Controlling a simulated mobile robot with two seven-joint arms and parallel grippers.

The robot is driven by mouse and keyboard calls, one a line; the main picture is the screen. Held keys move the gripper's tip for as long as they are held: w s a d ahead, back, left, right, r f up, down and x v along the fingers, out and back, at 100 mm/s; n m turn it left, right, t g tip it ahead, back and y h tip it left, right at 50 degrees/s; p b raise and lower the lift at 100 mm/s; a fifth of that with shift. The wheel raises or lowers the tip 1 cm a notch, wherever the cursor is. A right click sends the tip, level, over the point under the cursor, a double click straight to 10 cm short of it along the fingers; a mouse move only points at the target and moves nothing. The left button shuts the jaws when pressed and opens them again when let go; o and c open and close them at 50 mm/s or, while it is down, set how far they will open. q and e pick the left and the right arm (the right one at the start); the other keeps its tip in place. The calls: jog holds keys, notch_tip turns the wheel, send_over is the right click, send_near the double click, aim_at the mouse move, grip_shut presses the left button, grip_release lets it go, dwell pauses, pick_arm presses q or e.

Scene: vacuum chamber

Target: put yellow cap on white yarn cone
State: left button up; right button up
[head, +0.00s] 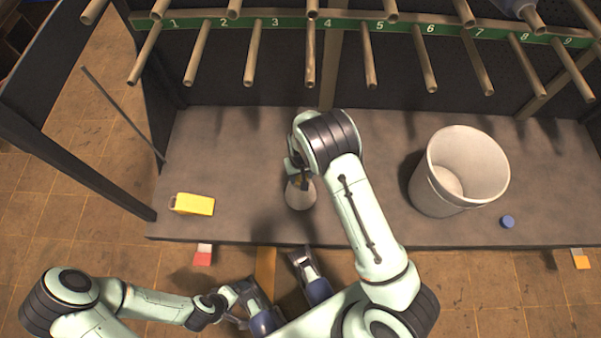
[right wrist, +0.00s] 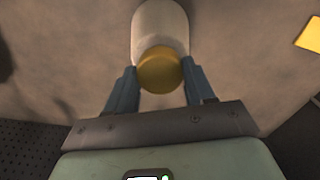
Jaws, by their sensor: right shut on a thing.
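The white yarn cone (head: 301,195) stands on the grey table near its front edge; its pale body also shows in the right wrist view (right wrist: 160,22). The yellow cap (right wrist: 159,70) sits between the blue-grey fingers of my right gripper (right wrist: 160,88), which is shut on it. In the wrist view the cap overlaps the narrow end of the cone; I cannot tell whether they touch. In the head view my right gripper (head: 300,180) is above the cone and hides its top. My left gripper (head: 238,298) is low, in front of the table, its fingers unclear.
A yellow box (head: 193,204) lies left on the table. A white bucket (head: 436,192) and a blue round cap (head: 507,221) are at the right. Numbered pegs (head: 310,55) stick out above the back of the table.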

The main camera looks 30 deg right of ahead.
jog(key=shift+f, duration=0.4)
jog(key=o, duration=1.1)
pick_arm(q)
jog(key=shift+f, duration=0.35)
jog(key=shift+a, duration=0.1)
pick_arm(e)
jog(key=shift+r, duration=0.55)
pick_arm(q)
jog(key=shift+g, duration=0.5)
jog(key=shift+s+d+r+p, duration=0.25)
jog(key=shift+s+r+p, duration=0.3)
jog(key=shift+r, duration=0.2)
jog(key=shift+s+d+r+p, duration=0.2)
jog(key=shift+s+r+p, duration=0.2)
jog(key=shift+r+p, duration=0.25)
jog(key=shift+s+d+r+p, duration=0.25)
jog(key=shift+s+r+p, duration=0.25)
jog(key=shift+r, duration=0.3)
pick_arm(e)
jog(key=shift+r, duration=6.25)
jog(key=shift+f, duration=0.1)
